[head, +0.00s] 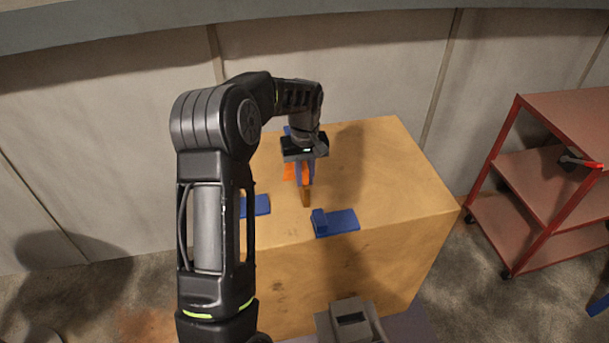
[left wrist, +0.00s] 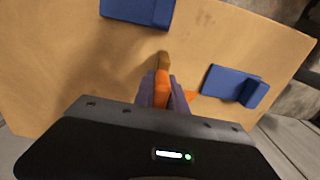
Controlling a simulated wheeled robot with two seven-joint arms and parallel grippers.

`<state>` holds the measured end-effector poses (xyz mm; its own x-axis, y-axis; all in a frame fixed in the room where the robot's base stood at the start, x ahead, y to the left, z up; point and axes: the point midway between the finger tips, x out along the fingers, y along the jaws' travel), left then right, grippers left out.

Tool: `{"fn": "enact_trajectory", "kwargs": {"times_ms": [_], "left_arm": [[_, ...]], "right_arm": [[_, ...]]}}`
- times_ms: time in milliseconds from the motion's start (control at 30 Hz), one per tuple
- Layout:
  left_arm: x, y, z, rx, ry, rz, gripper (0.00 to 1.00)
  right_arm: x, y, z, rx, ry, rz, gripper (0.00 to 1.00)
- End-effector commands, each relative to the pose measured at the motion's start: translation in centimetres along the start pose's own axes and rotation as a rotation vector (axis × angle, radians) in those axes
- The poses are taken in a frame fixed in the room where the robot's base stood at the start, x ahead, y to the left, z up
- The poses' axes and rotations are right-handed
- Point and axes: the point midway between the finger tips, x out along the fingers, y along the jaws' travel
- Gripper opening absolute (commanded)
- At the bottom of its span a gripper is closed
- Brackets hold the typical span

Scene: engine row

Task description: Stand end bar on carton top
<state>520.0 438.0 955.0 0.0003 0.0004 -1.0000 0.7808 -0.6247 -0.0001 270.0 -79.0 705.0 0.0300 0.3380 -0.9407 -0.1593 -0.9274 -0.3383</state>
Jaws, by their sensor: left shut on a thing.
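My left gripper (head: 305,180) points down over the tan carton (head: 390,170), its blue-purple fingers shut on a narrow bar. The bar's brown end (head: 306,197) shows below the fingers. In the left wrist view, an orange part (left wrist: 162,88) sits between the fingers and the brown end (left wrist: 163,60) extends past them. The bar looks upright, at or just above the carton top; I cannot tell whether it touches. More orange (head: 290,172) shows just behind the fingers, partly hidden. I take this bar to be the end bar.
Blue stepped pieces lie on the carton top, one right of the bar (head: 337,222) and one left (head: 262,205), partly behind my arm. More blue shows behind the gripper. The carton's right side is clear. A red shelf cart (head: 540,165) stands at right.

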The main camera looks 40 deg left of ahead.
Motion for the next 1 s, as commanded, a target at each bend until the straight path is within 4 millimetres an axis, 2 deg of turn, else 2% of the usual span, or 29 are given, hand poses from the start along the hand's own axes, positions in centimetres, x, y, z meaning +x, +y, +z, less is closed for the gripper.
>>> {"fn": "enact_trajectory", "kwargs": {"times_ms": [100,133,400,767,867,1000], "left_arm": [[0.4,0.0,0.0,0.0,0.001,0.001,0.0],[0.3,0.0,0.0,0.0,0.0,0.0,0.18],[0.3,0.0,0.0,0.0,0.0,0.0,0.38],[-0.3,0.0,0.0,0.0,0.001,0.001,0.38],[-1.3,0.1,-0.1,-0.001,0.003,0.002,0.38],[-3.7,0.1,-0.1,-0.001,0.004,0.003,0.38]], "right_arm": [[0.3,0.1,0.0,0.0,0.001,-0.001,0.0],[0.2,0.1,0.0,0.0,0.001,-0.001,0.0],[0.2,0.0,0.0,-0.001,0.001,-0.001,0.0],[0.1,0.0,0.0,0.0,0.0,0.0,0.0],[0.3,0.1,0.0,0.0,0.001,-0.001,0.0],[0.8,0.2,0.0,-0.001,0.002,-0.002,0.0]]}}
